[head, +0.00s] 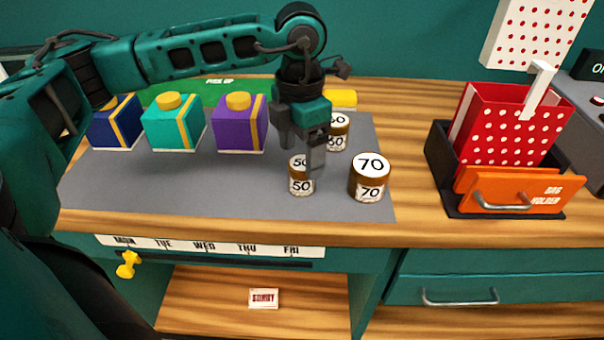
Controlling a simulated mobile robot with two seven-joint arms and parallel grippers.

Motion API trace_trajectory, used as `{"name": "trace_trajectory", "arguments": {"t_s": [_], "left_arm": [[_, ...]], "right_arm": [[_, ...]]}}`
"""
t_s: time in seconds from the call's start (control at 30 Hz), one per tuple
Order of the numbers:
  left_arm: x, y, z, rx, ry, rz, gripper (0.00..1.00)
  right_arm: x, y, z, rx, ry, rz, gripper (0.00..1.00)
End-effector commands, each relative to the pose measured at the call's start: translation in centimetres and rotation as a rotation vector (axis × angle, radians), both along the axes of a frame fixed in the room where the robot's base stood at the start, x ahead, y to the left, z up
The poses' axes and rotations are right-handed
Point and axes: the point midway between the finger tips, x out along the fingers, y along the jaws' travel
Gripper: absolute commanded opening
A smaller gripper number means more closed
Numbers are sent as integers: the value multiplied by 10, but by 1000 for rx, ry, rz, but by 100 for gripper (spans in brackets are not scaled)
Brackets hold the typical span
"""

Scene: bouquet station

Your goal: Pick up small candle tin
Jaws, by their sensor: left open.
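The smallest candle tin (301,182), brown with white "50" labels, stands upright on the grey mat (130,188). A larger "70" tin (369,178) stands to its right, and a "60" tin (338,135) stands behind, partly hidden by my gripper. My left gripper (301,152) comes down from above, open, with its fingers above and around the back of the "50" tin. One finger covers part of that tin's lid. I cannot tell whether it touches the tin. My right gripper is not in view.
Navy (115,128), teal (172,128) and purple (239,130) gift boxes stand on the mat's left. A red dotted bag (500,125) sits in a black holder with an orange front (520,190) at right. The wood between mat and holder is clear.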

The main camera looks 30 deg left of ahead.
Motion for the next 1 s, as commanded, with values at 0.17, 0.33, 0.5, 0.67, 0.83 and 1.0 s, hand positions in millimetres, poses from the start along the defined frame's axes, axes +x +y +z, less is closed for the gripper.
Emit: {"name": "trace_trajectory", "arguments": {"t_s": [0.17, 0.33, 0.5, 0.67, 0.83, 1.0], "left_arm": [[-1, 0, -13, 0, 2, 0, 82], [-1, -1, -39, 0, 4, 0, 82], [0, -1, -56, -2, 1, 0, 82], [0, -1, -58, -1, 0, 0, 82], [0, -1, -58, -1, 0, 0, 73], [0, -1, -57, -1, 0, 0, 57]], "right_arm": [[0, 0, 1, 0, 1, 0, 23], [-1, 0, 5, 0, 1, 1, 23], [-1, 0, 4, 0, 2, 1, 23], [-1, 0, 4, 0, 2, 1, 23], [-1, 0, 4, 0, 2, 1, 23], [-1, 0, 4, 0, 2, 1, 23]]}}
